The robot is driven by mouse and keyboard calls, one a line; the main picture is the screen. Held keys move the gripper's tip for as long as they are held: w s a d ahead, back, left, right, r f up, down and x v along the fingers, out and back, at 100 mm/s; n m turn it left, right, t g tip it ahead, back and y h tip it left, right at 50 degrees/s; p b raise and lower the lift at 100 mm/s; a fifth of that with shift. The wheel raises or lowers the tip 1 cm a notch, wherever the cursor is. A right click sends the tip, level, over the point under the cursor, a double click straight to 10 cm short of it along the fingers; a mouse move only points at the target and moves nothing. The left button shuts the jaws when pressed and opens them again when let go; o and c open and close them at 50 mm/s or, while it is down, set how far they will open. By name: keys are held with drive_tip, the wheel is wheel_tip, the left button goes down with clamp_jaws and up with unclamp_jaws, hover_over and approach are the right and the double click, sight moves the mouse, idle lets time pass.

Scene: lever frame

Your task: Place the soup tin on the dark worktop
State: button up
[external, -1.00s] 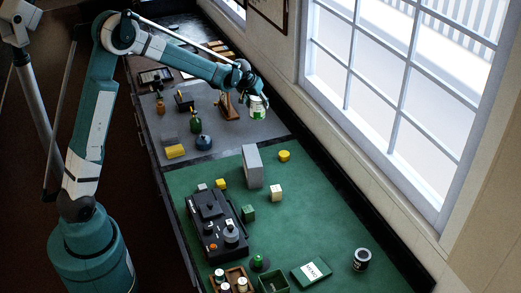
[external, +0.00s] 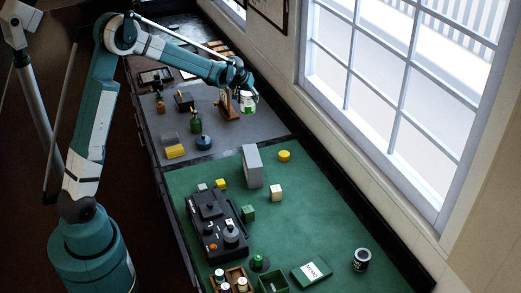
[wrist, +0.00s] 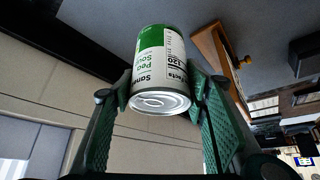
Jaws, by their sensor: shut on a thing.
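The soup tin (external: 248,102) is white and green, with "Pea Soup" lettering in the wrist view (wrist: 162,65). My gripper (external: 244,89) is shut on its sides. In the wrist view the two finger pads (wrist: 160,98) press the tin from left and right, and its metal end faces the camera. The tin appears to be above the dark grey worktop (external: 260,130) at the back; I cannot tell how large the gap is. In the wrist view the grey worktop (wrist: 240,25) lies behind the tin.
A brown wooden object (external: 227,106) stands close left of the tin. A green bottle (external: 195,122), a blue round item (external: 204,142) and a yellow block (external: 175,151) stand on the grey part. The green mat (external: 325,215) lies nearer. The window wall borders the right side.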

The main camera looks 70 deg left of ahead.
sight(248, 112)
drive_tip(key=shift+f, duration=2.6)
drive_tip(key=shift+f, duration=0.1)
drive_tip(key=shift+f, duration=1.75)
drive_tip(key=shift+f, duration=0.1)
drive_tip(key=o, duration=1.2)
drive_tip(key=shift+b, duration=0.3)
drive_tip(key=shift+c, duration=0.2)
drive_tip(key=shift+r, duration=0.2)
drive_tip(key=shift+p+v, duration=0.35)
drive_tip(key=shift+v, duration=5.6)
